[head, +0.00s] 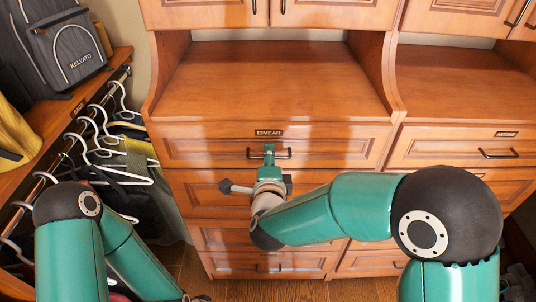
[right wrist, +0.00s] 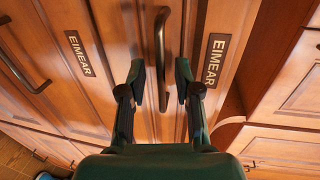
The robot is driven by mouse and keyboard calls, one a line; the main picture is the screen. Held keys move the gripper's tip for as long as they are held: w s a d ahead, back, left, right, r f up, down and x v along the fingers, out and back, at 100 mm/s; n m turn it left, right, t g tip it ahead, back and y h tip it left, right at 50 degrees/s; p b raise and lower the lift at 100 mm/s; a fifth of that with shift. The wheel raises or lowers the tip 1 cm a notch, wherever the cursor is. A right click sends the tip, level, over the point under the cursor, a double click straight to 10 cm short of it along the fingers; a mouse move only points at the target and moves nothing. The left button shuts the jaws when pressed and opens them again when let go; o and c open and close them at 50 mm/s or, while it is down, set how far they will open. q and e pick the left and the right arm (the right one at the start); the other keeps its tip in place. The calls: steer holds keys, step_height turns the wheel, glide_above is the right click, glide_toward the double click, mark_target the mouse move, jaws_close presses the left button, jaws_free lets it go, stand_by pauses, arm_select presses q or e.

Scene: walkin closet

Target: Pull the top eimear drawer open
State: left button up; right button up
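The top EIMEAR drawer (head: 215,150) is a wide wooden front just below the cabinet's counter, and it looks shut, flush with the frame. Its dark label (head: 269,132) sits above its dark bar handle (head: 284,155). My right gripper (head: 268,152) is at the middle of this handle. In the right wrist view, the handle (right wrist: 161,50) runs between the two spread fingers of my right gripper (right wrist: 160,84), with a visible gap on each side. The drawer's label shows there too (right wrist: 214,60).
A second labelled drawer (right wrist: 100,20) with its own handle (right wrist: 30,75) lies below. Another drawer column (head: 440,148) stands right. On the left are a clothes rail with hangers (head: 120,175) and a shelf with a grey backpack (head: 62,45). Wooden floor shows below.

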steer(key=shift+w, duration=0.25)
jaws_close()
steer(key=shift+a+f, duration=0.1)
steer(key=shift+a, duration=0.05)
